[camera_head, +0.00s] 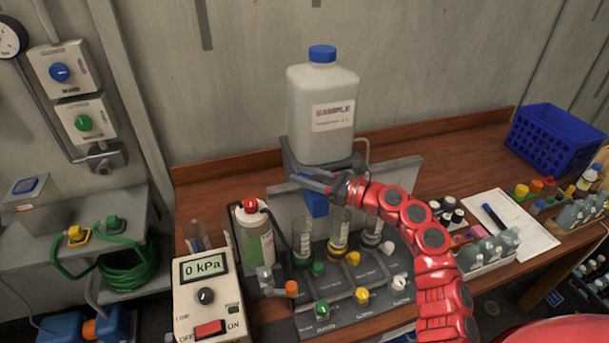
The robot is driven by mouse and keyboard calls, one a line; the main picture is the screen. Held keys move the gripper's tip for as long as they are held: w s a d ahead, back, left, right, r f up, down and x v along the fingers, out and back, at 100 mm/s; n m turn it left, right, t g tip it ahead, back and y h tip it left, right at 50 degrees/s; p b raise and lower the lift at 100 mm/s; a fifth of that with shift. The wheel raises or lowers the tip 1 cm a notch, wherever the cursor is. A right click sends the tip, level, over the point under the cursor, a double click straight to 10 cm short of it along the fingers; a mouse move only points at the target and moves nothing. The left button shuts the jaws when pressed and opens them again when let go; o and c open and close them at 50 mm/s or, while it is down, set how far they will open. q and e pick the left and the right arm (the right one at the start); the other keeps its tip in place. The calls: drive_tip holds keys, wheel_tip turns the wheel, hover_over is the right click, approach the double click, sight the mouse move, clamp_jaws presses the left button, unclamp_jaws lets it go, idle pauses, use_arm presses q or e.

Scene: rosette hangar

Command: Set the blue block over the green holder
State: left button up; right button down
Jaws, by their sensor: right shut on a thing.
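My right gripper (314,187) reaches in from the right and is shut on the blue block (316,205). It holds the block in front of the large sample jug, above the grey panel with the clear tube holders. The block's top is partly hidden by the gripper. The holder I take as the green one (302,242) is the left clear tube, with a green knob (318,269) in front of it. The block is above and slightly right of this tube, apart from it. My left gripper is not in view.
The white sample jug (322,90) with a blue cap stands behind the gripper. A red-capped bottle (254,238) is left of the tubes. A yellow-marked tube (339,232) and a third tube (372,230) stand to the right. A pressure meter (205,290) is front left.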

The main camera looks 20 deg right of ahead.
drive_tip(key=a+b, duration=0.1)
drive_tip(key=a, duration=0.3)
drive_tip(key=shift+s+a, duration=0.1)
drive_tip(key=shift+a, duration=0.25)
drive_tip(key=c, duration=0.9)
unclamp_jaws()
drive_tip(key=o, duration=0.4)
drive_tip(key=shift+a, duration=0.2)
drive_tip(key=shift+d+b, duration=0.1)
drive_tip(key=shift+b, duration=0.2)
